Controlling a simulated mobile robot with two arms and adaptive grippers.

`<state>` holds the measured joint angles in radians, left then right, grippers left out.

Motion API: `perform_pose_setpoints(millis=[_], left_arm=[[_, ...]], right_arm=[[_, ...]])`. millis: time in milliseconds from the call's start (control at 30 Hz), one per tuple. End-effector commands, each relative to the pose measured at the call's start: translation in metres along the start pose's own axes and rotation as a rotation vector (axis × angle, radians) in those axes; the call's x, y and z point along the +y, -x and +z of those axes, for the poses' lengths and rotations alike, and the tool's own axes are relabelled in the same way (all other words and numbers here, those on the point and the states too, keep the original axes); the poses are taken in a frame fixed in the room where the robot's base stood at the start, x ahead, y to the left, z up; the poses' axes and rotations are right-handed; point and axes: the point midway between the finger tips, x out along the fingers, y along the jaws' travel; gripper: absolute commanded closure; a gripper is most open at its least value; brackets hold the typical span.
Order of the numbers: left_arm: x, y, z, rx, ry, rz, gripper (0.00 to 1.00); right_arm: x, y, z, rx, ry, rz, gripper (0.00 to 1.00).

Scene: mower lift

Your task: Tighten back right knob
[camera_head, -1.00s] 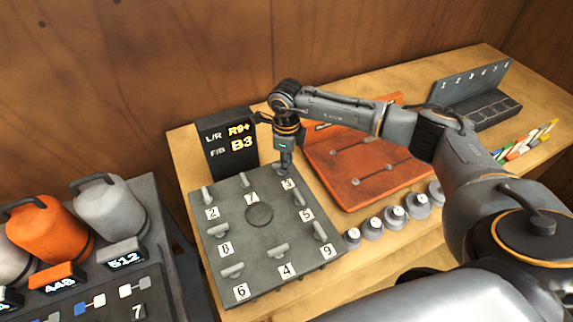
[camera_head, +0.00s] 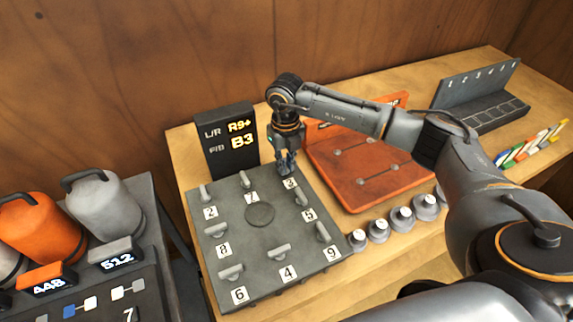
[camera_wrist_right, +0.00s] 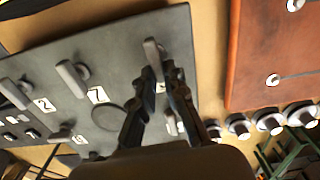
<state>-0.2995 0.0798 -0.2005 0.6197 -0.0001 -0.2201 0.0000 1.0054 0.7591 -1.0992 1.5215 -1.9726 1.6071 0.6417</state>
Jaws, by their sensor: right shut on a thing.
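A dark grey panel (camera_head: 258,283) lies on the wooden bench with several numbered T-handle knobs on it. The back right knob sits by the label 3 in the head view, mostly hidden by my right gripper (camera_head: 287,165); its handle (camera_wrist_right: 152,50) shows in the right wrist view. My right gripper (camera_wrist_right: 160,72) reaches down onto this knob and is shut on it, with a finger on each side. A black display (camera_head: 228,140) behind the panel reads L/R R9+ and F/B B3. My left gripper is not in view.
An orange plate (camera_head: 365,170) stands close right of the panel. Several round grey weights (camera_head: 378,230) line its front. A grey slotted rack (camera_head: 485,100) and coloured sticks (camera_head: 530,143) lie farther right. Orange (camera_head: 40,235) and grey (camera_head: 102,205) canisters stand at the left.

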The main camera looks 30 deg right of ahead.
Motion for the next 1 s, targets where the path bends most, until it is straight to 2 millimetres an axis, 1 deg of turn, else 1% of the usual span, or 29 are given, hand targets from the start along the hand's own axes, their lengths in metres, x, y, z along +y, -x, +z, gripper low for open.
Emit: perform_pose_setpoints(millis=[300,733,767,800,867,1000], left_arm=[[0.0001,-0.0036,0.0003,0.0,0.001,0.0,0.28],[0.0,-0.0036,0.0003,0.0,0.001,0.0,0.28],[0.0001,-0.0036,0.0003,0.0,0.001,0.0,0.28],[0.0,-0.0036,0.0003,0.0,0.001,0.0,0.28],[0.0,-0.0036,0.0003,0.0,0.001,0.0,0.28],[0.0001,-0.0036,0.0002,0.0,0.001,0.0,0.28]], right_arm=[[0.0008,0.0011,0.0008,-0.002,-0.083,-0.001,1.0],[0.0009,0.0015,0.0011,-0.003,-0.092,0.0,1.0],[0.0009,0.0015,0.0011,-0.003,-0.092,0.0,0.86],[0.0009,0.0015,0.0011,-0.003,-0.092,0.0,0.78],[0.001,0.0013,0.001,-0.003,-0.092,0.0,0.66],[0.0011,0.0008,0.0006,-0.002,-0.091,0.0,0.65]])
